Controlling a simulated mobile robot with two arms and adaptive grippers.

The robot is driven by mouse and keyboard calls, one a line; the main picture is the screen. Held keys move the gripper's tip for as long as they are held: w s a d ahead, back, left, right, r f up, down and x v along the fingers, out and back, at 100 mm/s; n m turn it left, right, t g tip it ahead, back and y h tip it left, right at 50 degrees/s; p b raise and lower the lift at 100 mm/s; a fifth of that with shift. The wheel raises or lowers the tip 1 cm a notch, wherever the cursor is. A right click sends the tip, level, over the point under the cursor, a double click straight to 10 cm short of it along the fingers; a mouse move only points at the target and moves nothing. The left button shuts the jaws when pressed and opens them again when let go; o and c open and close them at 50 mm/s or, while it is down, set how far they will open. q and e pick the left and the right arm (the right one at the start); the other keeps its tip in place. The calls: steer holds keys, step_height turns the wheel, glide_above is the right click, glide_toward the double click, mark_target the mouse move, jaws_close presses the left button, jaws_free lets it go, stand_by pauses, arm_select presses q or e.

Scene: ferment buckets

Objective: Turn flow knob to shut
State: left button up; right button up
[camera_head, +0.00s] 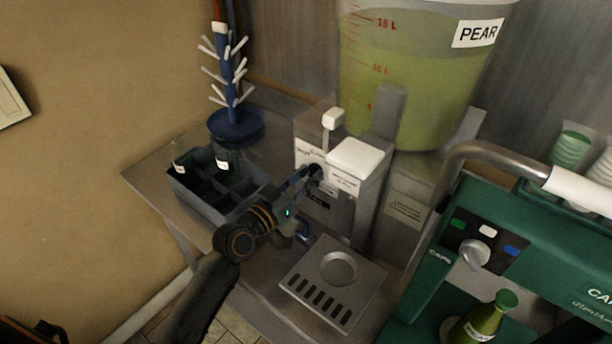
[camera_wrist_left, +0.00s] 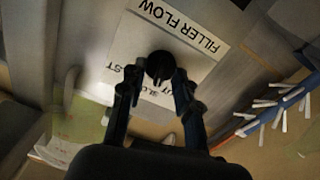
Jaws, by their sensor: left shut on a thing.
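The flow knob is a small round black knob, seen in the left wrist view (camera_wrist_left: 160,66), on a plate labelled FILLER FLOW (camera_wrist_left: 178,40). The plate also carries words such as SLOW and FAST, partly hidden by my fingers. My left gripper (camera_wrist_left: 158,88) has its two fingers on either side of the knob and is shut on it. In the head view my left gripper (camera_head: 308,178) reaches the front of the grey filler box (camera_head: 320,205). The knob's pointer setting cannot be made out. My right gripper is not in view.
A bucket labelled PEAR (camera_head: 415,75) stands behind the filler. A divided crate (camera_head: 205,205) and a blue bottle tree (camera_head: 235,122) are at left. A drip tray (camera_head: 333,280) lies in front. A green capping machine (camera_head: 540,255) with a bottle (camera_head: 482,322) is at right.

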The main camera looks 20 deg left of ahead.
arm_select(q)
steer(key=n, duration=0.3)
steer(key=shift+r+p, duration=0.1)
steer(key=shift+p, duration=0.3)
steer(key=shift+a+n, duration=0.1)
steer(key=shift+n, duration=1.6)
steer(key=shift+p, duration=0.3)
steer(key=o, duration=1.1)
steer(key=shift+o, duration=0.2)
steer(key=v, duration=1.2)
steer(key=shift+w, duration=0.1)
